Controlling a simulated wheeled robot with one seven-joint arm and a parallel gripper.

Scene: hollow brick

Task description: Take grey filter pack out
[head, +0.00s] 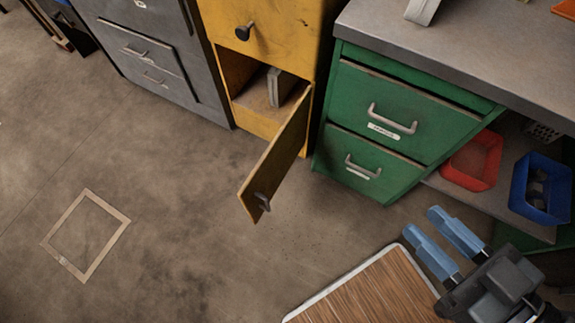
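A grey filter pack (275,88) stands upright inside the lower compartment of the yellow cabinet (268,62). The cabinet's lower door (277,152) is swung open toward me, with a dark handle near its free edge. The door partly covers the right side of the opening. My gripper (438,229) is at the lower right, far from the cabinet, in front of the green drawers. Its two blue fingers are apart with nothing between them.
Green drawers (390,125) stand right of the cabinet, with red (472,160) and blue (541,188) bins on a shelf beyond. A wood-topped surface (370,290) lies beside my gripper. Grey drawers (150,62) stand left. A taped square (86,234) marks clear floor.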

